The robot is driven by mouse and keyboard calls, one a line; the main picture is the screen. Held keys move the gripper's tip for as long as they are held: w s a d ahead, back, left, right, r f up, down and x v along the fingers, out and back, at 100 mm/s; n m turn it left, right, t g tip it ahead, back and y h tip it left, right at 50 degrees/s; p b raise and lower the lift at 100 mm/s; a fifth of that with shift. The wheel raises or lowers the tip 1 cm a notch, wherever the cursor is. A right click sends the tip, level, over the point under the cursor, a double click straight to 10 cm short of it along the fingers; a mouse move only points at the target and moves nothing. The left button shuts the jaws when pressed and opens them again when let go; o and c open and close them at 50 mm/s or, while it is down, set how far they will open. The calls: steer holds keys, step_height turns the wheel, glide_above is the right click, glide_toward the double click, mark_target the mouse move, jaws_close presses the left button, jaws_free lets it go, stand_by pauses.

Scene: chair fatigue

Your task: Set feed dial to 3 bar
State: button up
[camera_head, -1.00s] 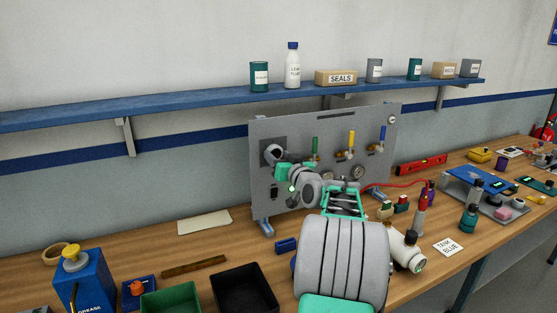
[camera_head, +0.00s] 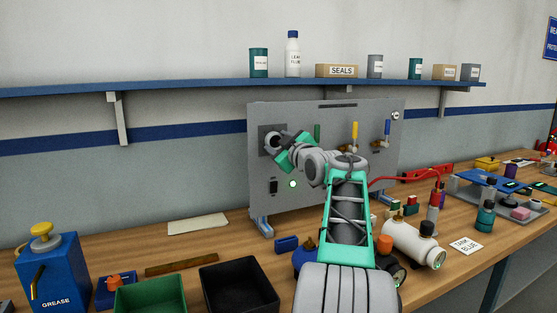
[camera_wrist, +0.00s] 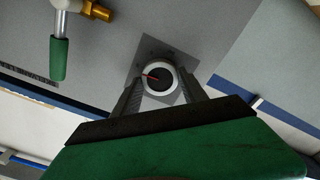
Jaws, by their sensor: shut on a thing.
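The feed dial is a round dark knob (camera_wrist: 158,80) with a pale rim and a red pointer, on a dark square plate (camera_wrist: 141,62). In the wrist view the pointer points left and slightly up; the scale marks are too small to read. My gripper (camera_wrist: 160,88) has one finger on each side of the dial and is shut on it. In the head view my gripper (camera_head: 274,143) is at the upper left of the grey panel (camera_head: 335,115) and hides much of the dial and its dark plate (camera_head: 264,134).
A green valve handle (camera_wrist: 59,58) on a brass fitting is near my gripper in the wrist view. A yellow handle (camera_head: 355,130) is farther right on the panel. A lit green lamp (camera_head: 293,184) is below. Black (camera_head: 238,285) and green (camera_head: 150,295) bins stand in front.

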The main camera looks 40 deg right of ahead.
steer(key=n+b, duration=0.3)
steer(key=shift+f+n+b, duration=0.25)
steer(key=shift+n+b, duration=0.05)
steer(key=n+b, duration=0.3)
steer(key=n, duration=0.1)
steer(key=shift+n, duration=0.3)
steer(key=n+b, duration=0.3)
steer(key=n, duration=0.2)
steer(key=shift+r, duration=0.1)
steer(key=shift+r+n+b, duration=0.1)
steer(key=shift+n+b, duration=0.4)
steer(key=shift+n, duration=1.3)
steer(key=o, duration=1.4)
